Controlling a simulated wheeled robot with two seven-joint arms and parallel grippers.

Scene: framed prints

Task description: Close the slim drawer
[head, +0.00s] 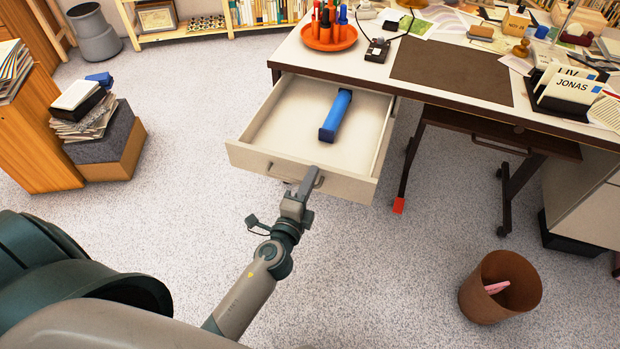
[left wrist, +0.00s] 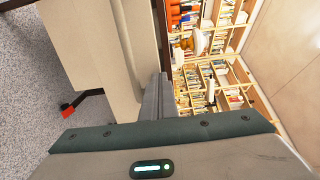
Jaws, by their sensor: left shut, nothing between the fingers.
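The slim drawer (head: 272,133) is pulled well out from under the left end of the desk. It is pale, with a dark bar handle on its front, and a blue box-like object (head: 336,115) lies inside. My left gripper (head: 309,177) is shut and empty, with its fingertips at the drawer front by the handle (head: 285,174). I cannot tell whether they touch it. In the left wrist view the drawer front (left wrist: 100,50) fills the upper left, close to the shut fingers (left wrist: 158,100). My right gripper is not in view.
A brown waste bin (head: 500,287) stands on the floor at right. A wooden cabinet and a stack of papers (head: 88,112) are at left. The floor before the drawer is clear.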

